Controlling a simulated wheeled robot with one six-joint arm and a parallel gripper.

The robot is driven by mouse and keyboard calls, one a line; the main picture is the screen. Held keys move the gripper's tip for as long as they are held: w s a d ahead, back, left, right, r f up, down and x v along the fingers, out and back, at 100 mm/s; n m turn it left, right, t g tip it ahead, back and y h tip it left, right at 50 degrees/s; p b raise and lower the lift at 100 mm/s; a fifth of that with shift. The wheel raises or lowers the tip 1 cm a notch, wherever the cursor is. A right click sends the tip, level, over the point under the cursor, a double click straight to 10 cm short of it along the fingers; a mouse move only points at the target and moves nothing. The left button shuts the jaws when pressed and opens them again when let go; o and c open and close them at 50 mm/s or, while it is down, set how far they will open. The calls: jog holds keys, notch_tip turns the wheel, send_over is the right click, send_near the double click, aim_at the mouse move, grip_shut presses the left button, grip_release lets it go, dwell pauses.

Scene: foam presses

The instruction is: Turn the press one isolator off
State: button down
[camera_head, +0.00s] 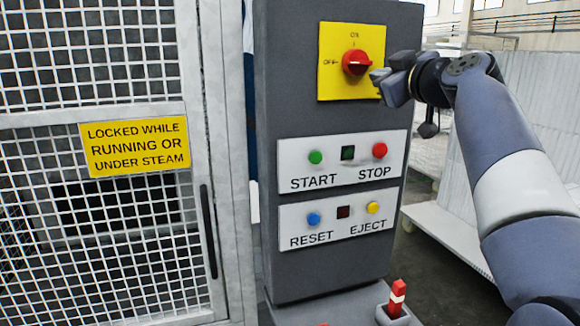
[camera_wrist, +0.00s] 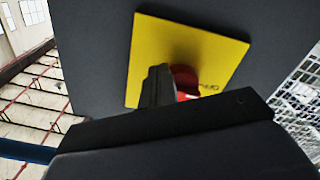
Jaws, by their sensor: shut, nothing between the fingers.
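The isolator is a red rotary knob (camera_head: 356,62) on a yellow plate (camera_head: 334,84), high on the grey control column. ON is marked above the knob and OFF to its left. The knob's bar looks roughly level, in line with the OFF mark. My gripper (camera_head: 378,76) is shut and empty, just right of the knob at the plate's right edge. In the wrist view my shut fingers (camera_wrist: 158,86) stand before the yellow plate (camera_wrist: 187,42) and hide part of the red knob (camera_wrist: 185,77). I cannot tell whether they touch it.
Below are a START/STOP panel (camera_head: 342,161) and a RESET/EJECT panel (camera_head: 339,219) with buttons and dark indicators. A mesh guard door (camera_head: 232,150) with a yellow warning sign (camera_head: 135,146) stands left. A red-and-white item (camera_head: 397,299) stands at the column's foot.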

jog(key=b+v, duration=0.3)
jog(key=v, duration=0.3)
jog(key=shift+b, duration=0.35)
jog(key=shift+f+p, duration=0.15)
jog(key=shift+p, duration=0.15)
